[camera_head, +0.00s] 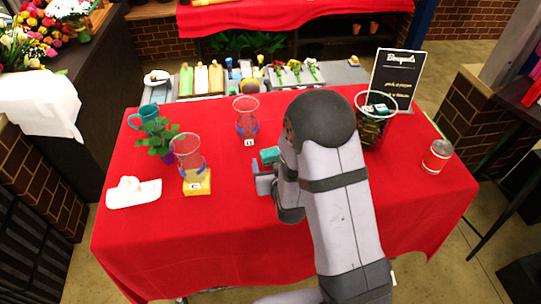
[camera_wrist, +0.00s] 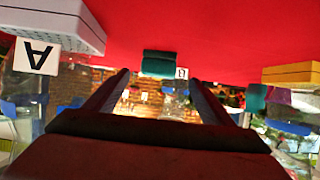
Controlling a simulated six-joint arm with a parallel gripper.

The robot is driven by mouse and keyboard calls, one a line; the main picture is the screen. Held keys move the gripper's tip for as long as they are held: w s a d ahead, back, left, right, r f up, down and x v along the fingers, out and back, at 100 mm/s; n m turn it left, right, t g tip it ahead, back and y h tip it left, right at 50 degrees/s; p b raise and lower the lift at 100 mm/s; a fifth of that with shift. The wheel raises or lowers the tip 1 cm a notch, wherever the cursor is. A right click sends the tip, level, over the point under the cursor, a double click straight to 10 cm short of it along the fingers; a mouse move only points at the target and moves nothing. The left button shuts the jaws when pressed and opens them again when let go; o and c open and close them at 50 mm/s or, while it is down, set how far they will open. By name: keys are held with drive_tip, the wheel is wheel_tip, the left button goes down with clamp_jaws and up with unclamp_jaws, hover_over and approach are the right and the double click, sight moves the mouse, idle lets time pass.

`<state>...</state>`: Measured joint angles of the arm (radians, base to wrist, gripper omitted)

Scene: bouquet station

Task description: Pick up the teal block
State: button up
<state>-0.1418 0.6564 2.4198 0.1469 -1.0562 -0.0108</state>
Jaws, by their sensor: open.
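The teal block (camera_head: 269,155) lies on the red-covered table near its middle, just behind my gripper (camera_head: 264,178) in the head view. In the wrist view, which looks upside down, the teal block (camera_wrist: 159,64) is ahead of the two dark fingers, about centred between their tips. My gripper (camera_wrist: 158,79) is open, with nothing held between its fingers. The block appears beyond the fingertips, not between them. My arm covers the table to the right of the block in the head view.
A clear vase (camera_head: 247,115) marked B stands behind the block. Another vase (camera_head: 188,155) on a yellow base is to the left, near a potted plant (camera_head: 160,140) and teal mug (camera_head: 148,115). A white cloth (camera_head: 133,193) lies front left. A can (camera_head: 437,156) stands right. The front table is clear.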

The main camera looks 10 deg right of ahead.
sight(271, 157)
drive_tip(key=shift+p+x, duration=1.05)
drive_tip(key=shift+x, duration=0.35)
drive_tip(key=shift+p+x, duration=0.3)
drive_tip(key=shift+x, duration=0.8)
drive_tip(key=shift+c, duration=0.5)
drive_tip(key=c, duration=1)
